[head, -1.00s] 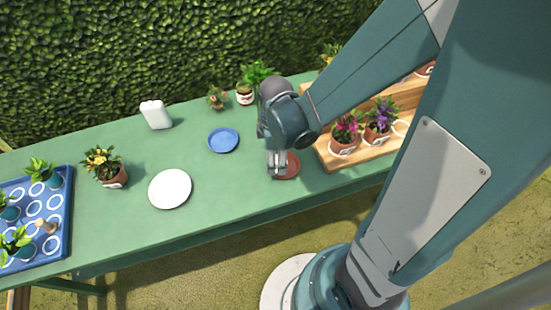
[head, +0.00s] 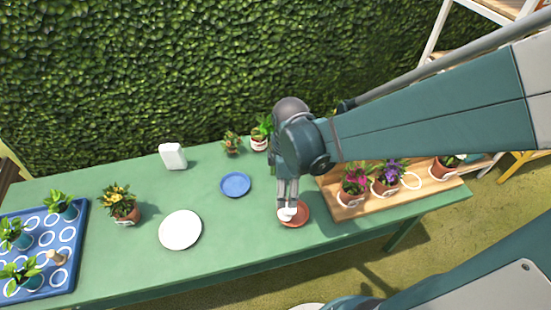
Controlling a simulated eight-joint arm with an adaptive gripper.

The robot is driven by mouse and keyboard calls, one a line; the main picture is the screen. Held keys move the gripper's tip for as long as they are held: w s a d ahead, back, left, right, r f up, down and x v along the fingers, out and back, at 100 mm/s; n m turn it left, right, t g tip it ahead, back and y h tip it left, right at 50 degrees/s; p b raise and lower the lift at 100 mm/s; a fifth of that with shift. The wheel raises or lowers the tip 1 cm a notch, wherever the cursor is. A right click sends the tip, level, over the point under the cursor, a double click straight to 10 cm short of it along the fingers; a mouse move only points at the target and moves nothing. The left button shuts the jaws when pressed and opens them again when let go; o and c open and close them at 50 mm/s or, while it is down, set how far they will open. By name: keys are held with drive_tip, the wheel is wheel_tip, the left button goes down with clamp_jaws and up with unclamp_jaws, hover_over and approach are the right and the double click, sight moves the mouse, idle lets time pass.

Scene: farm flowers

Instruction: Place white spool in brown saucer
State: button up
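The brown saucer (head: 301,220) lies on the green table, just left of the wooden board. The white spool (head: 286,215) is a small white shape at my fingertips, over the left part of the saucer. I cannot tell whether it rests in the saucer or hangs just above it. My gripper (head: 288,206) points down at the spool from above. Its fingers are close to the spool and partly cover it, so their grip on it is unclear.
A blue saucer (head: 235,185) and a white plate (head: 180,230) lie to the left. A wooden board (head: 345,208) with flower pots stands close on the right. A white container (head: 173,156) is at the back; a blue tray (head: 75,235) with plants is far left.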

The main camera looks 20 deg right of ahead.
drive_tip(key=shift+r, duration=0.45)
drive_tip(key=shift+r, duration=0.1)
idle(0.6)
drive_tip(key=s+d+r+m+t, duration=0.1)
drive_tip(key=d+r+m+t, duration=0.1)
drive_tip(key=r+m, duration=0.5)
drive_tip(key=s+d+r+m+t, duration=0.2)
drive_tip(key=r+m+t, duration=0.3)
drive_tip(key=r+m, duration=0.3)
drive_tip(key=shift+d+r, duration=0.3)
drive_tip(key=shift+r, duration=0.6)
drive_tip(key=shift+s, duration=0.1)
idle(1.2)
